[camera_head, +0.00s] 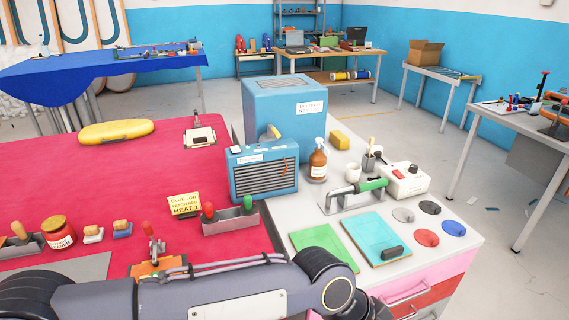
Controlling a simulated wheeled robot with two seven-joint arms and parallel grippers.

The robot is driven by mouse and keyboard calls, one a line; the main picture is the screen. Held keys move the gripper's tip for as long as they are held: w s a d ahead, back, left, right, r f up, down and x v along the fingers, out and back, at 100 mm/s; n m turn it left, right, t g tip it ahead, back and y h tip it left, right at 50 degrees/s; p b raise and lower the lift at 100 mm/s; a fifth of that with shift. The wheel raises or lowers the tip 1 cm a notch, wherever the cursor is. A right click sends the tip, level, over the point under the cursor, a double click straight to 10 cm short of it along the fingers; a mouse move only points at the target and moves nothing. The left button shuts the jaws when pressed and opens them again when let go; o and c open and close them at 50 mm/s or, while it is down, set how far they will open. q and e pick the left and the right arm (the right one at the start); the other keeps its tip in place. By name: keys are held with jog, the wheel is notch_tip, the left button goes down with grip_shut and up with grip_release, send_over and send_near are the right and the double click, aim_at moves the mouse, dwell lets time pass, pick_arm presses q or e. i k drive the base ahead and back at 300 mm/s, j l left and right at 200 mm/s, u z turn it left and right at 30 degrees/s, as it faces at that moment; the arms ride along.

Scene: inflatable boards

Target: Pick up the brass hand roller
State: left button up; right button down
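I cannot make out the brass hand roller for certain. A grey tray (231,221) on the red-covered table holds tools with red and green handles, but their working ends are hidden by its wall. Another tray (24,243) at the left edge holds a tool with a wooden handle, its head also unclear. My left arm crosses the bottom of the view from the left, in front of the table's near edge. No fingertips of my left gripper show. My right gripper is out of view.
Blue machines (262,172) stand mid-table. Right of them are a spray bottle (318,160), a green-handled tool on a stand (351,196), a white control box (403,180), green and turquoise boards (374,237) and coloured discs (454,228). The red cloth (90,180) has free room.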

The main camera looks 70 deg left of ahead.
aim_at(17, 228)
jog(key=u, duration=4)
